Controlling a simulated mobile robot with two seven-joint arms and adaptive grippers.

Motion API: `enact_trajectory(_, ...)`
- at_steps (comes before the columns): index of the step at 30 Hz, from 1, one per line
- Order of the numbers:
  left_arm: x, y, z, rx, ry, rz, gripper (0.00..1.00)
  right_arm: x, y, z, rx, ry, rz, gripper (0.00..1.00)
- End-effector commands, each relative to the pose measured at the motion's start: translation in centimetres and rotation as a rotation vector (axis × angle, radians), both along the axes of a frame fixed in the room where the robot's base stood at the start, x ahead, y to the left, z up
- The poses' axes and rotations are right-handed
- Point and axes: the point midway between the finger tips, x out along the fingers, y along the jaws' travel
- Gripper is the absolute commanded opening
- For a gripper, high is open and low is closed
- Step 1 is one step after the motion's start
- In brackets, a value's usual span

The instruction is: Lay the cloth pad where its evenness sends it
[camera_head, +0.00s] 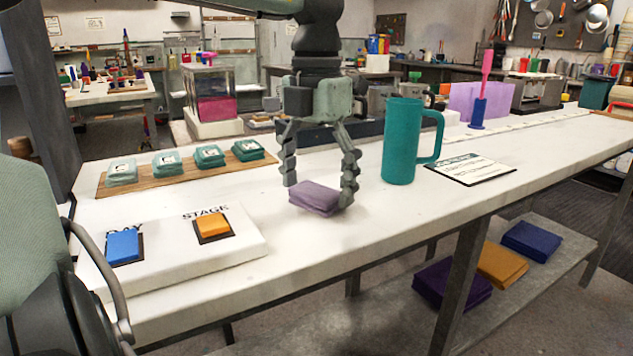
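The cloth pad (314,198) is a soft mauve, folded stack low over the white worktop in the middle of the head view. My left gripper (319,196) points straight down with one finger at each side of it. The fingers are spread about as wide as the pad. I cannot tell whether they press on it, or whether the pad rests on the worktop. My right gripper is not in view. A sloped white panel at the front left has a blue button (124,246), its label partly legible, and an orange button (212,226) labelled STAGE.
Several teal pads sit on a wooden board (182,174) at left. A teal jug (401,140) stands close right of the gripper, beside a printed card (470,168). Purple (451,284), orange (502,263) and blue (532,240) stacks lie on the lower shelf. The worktop front is clear.

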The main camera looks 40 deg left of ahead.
Motion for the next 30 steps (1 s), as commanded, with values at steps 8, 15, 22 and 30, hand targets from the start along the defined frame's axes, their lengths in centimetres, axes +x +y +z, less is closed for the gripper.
enact_trajectory(8,0.0,0.0,0.0,0.000,0.000,0.000,0.87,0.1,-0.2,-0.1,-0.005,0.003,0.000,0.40)
enact_trajectory(15,0.1,0.0,1.7,0.002,-0.005,0.001,0.87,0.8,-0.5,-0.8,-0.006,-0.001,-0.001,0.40)
enact_trajectory(22,0.1,0.0,6.8,0.002,-0.005,0.002,0.87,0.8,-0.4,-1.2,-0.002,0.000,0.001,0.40)
enact_trajectory(30,0.1,0.0,11.3,0.001,-0.002,0.001,0.87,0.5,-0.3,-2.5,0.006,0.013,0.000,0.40)
